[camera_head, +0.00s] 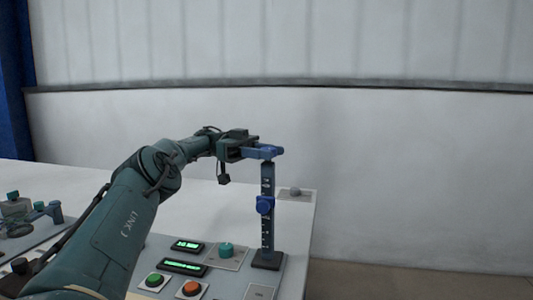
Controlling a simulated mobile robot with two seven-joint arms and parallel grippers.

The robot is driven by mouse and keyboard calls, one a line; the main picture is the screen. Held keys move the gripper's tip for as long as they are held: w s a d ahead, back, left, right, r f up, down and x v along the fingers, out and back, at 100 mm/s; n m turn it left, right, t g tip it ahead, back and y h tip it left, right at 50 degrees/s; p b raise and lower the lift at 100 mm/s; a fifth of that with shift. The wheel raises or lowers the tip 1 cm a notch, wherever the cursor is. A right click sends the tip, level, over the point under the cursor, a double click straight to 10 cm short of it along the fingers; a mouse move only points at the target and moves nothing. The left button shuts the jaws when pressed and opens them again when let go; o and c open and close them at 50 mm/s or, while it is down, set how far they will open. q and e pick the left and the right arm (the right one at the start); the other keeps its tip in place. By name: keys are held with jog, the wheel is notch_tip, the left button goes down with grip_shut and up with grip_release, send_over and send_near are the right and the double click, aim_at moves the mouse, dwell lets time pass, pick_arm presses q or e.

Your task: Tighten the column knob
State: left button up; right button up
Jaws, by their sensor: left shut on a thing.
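A dark upright column (267,184) with light marks along its face stands on a dark base plate near the table's right edge. A blue column knob (265,205) sits about halfway up it. My left gripper (266,152) reaches in from the left at the column's top, well above this blue knob. It is shut on the blue piece at the column's top (279,150); the fingers and that piece are hard to tell apart. My right gripper is not in view.
A control panel near the column has green displays (188,246), a teal knob (226,250), a green button (154,280) and an orange button (191,288). A grey button box (295,194) lies behind the column. More devices stand at the left edge. The white tabletop behind is clear.

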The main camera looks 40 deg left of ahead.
aim_at(266, 148)
pick_arm(q)
jog(key=o, duration=0.9)
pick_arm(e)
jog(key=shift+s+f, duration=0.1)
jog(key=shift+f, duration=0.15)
pick_arm(q)
notch_tip(266, 148, up, 3)
jog(key=shift+r+p, duration=0.1)
jog(key=shift+p, duration=0.8)
notch_tip(266, 148, up, 6)
jog(key=p, duration=0.5)
jog(key=shift+f, duration=0.25)
jog(key=shift+r+p, duration=0.55)
jog(key=shift+r, duration=0.1)
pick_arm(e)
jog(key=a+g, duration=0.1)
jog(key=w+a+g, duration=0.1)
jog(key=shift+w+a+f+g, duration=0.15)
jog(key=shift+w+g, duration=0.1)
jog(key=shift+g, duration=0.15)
